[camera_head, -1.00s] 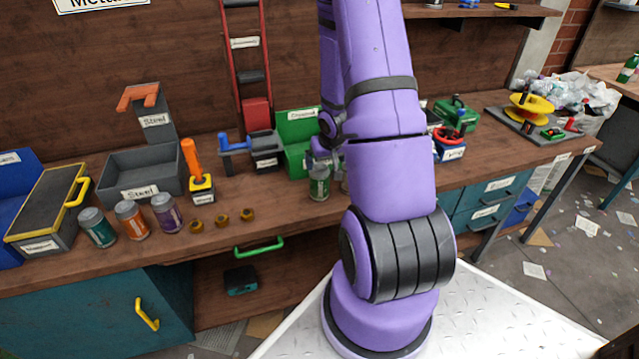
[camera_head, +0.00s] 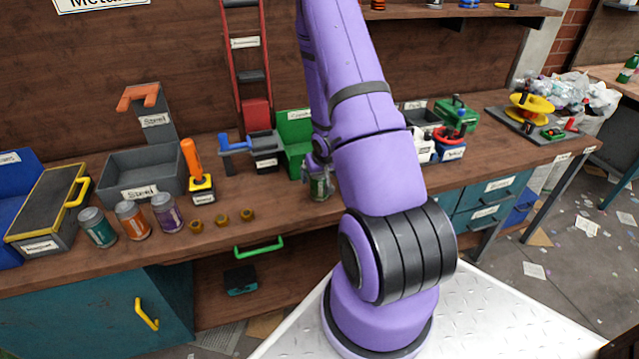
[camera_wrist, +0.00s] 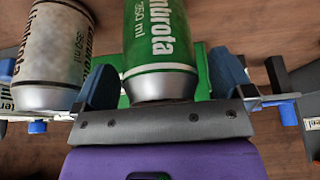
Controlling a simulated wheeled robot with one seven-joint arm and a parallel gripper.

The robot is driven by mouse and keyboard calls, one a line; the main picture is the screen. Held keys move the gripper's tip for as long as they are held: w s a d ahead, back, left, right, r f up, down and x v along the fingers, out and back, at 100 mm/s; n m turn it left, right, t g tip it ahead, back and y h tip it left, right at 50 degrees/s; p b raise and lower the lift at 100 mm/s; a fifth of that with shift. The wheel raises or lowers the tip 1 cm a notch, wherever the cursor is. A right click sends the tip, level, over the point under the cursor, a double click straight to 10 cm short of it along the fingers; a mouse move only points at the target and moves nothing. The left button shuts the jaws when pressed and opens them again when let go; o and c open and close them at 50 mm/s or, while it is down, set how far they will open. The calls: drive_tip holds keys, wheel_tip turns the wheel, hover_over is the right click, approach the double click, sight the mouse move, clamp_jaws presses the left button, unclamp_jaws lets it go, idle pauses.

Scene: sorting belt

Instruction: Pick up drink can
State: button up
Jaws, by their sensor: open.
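A green drink can (camera_head: 321,188) stands on the workbench, partly hidden by my arm. In the wrist view the green can (camera_wrist: 157,45) lies between my two blue fingertips, with space to each side. My gripper (camera_wrist: 164,82) is open and not closed on it. A white-grey can (camera_wrist: 50,60) is just left of the left finger in the wrist view. My gripper (camera_head: 317,172) is mostly hidden behind my arm in the head view. A teal can (camera_head: 97,227), an orange can (camera_head: 132,220) and a purple can (camera_head: 167,213) stand at the left.
Several small brass nuts (camera_head: 221,219) lie near the bench's front edge. Bare bench lies between the nuts and the green can.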

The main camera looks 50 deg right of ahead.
drive_tip(key=c, duration=1)
drive_tip(key=shift+r, duration=0.2)
